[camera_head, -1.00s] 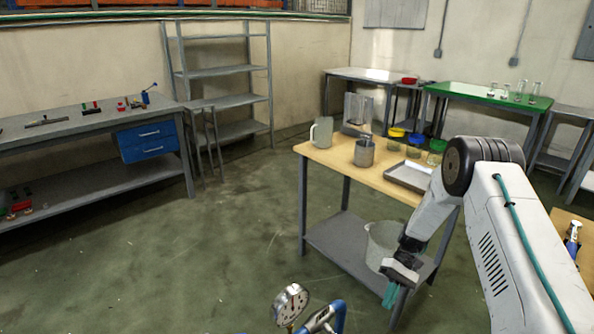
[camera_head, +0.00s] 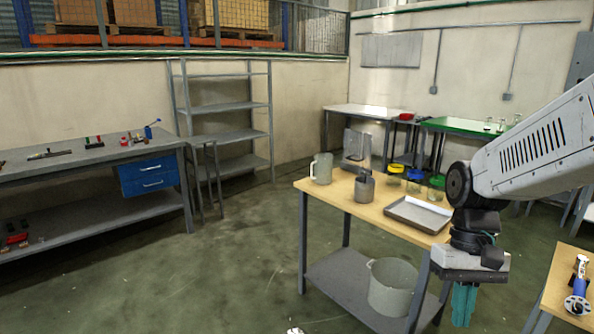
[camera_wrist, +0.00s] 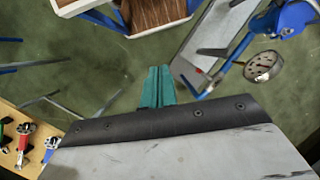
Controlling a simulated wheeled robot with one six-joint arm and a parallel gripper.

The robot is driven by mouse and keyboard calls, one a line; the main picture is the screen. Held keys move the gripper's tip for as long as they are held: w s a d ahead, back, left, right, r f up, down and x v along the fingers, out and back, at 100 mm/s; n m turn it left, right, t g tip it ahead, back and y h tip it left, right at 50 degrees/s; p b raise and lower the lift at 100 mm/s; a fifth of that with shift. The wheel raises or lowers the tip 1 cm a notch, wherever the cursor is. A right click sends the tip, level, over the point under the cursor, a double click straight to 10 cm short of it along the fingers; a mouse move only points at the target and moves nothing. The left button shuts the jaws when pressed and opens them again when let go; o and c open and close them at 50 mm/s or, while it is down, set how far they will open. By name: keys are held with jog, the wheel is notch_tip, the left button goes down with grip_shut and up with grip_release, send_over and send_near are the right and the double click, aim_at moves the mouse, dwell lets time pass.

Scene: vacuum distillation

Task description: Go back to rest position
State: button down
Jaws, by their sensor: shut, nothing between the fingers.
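My gripper (camera_head: 464,304) hangs pointing down at the right of the head view, in front of the wooden-topped table. Its teal fingers are together with nothing between them. In the wrist view the teal fingers (camera_wrist: 157,87) also show closed and empty, with green floor beyond them. My gripper touches no object that I can see.
The wooden-topped table (camera_head: 335,198) bears a jug (camera_head: 321,168), a metal pot (camera_head: 364,188), a tray (camera_head: 418,214) and jars with coloured lids. A bucket (camera_head: 391,288) stands on its lower shelf. Open floor lies left.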

jog(key=s+r+t+h, duration=0.1)
jog(key=s+r+t, duration=0.4)
jog(key=s, duration=0.6)
notch_tip(320, 180, up, 2)
jog(key=shift+s+a+r+n, duration=0.1)
jog(key=shift+s+a+n, duration=0.25)
jog(key=shift+n, duration=0.05)
